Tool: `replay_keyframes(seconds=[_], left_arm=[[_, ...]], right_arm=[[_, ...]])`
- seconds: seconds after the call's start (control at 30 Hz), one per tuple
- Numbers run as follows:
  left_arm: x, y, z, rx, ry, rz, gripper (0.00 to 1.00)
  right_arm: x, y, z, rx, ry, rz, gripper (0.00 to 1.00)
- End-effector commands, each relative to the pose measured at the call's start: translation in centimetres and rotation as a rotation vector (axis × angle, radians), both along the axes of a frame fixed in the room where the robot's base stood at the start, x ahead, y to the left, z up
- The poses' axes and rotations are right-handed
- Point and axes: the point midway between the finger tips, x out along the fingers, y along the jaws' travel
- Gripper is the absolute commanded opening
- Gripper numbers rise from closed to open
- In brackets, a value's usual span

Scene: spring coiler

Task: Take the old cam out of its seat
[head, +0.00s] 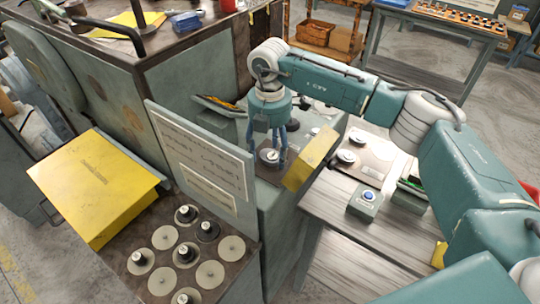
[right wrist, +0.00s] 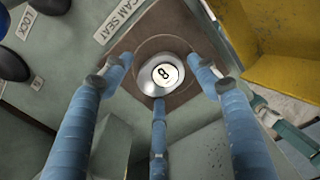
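The old cam (right wrist: 150,85) is a grey metal disc with a white round top marked "8". It sits in the cam seat (right wrist: 182,98), a brown square recess labelled "CAM SEAT" in the right wrist view. In the head view the cam (head: 269,157) is small and partly behind my fingers. My right gripper (head: 270,150) points down over it. Its three blue fingers are spread around the cam, and gaps show between the side fingertips and the disc. The rear finger comes close to the rim; I cannot tell whether it touches. My left gripper is not in view.
A yellow panel (head: 311,157) stands close right of my right gripper. A signboard (head: 200,150) rises to the left. A rack (head: 232,246) holds several discs, some with knobs, at front left. A blue-button box (head: 364,203) stands on the wooden bench (head: 345,240).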

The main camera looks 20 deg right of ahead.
Motion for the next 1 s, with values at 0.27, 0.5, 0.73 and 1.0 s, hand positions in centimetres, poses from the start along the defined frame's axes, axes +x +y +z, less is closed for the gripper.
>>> replay_keyframes(seconds=[0.27, 0.5, 0.73, 1.0], left_arm=[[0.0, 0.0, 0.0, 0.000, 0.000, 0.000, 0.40], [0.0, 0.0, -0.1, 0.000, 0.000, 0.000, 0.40], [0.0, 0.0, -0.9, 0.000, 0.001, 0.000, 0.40], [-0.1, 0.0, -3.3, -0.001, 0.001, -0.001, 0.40]], right_arm=[[0.0, 0.0, 0.1, 0.000, -0.001, 0.000, 0.11], [0.0, 0.0, 0.2, 0.000, -0.001, 0.000, 0.10], [0.1, 0.0, 2.0, 0.002, -0.004, 0.000, 0.10], [0.2, 0.1, 8.5, 0.002, -0.009, 0.000, 0.10]])
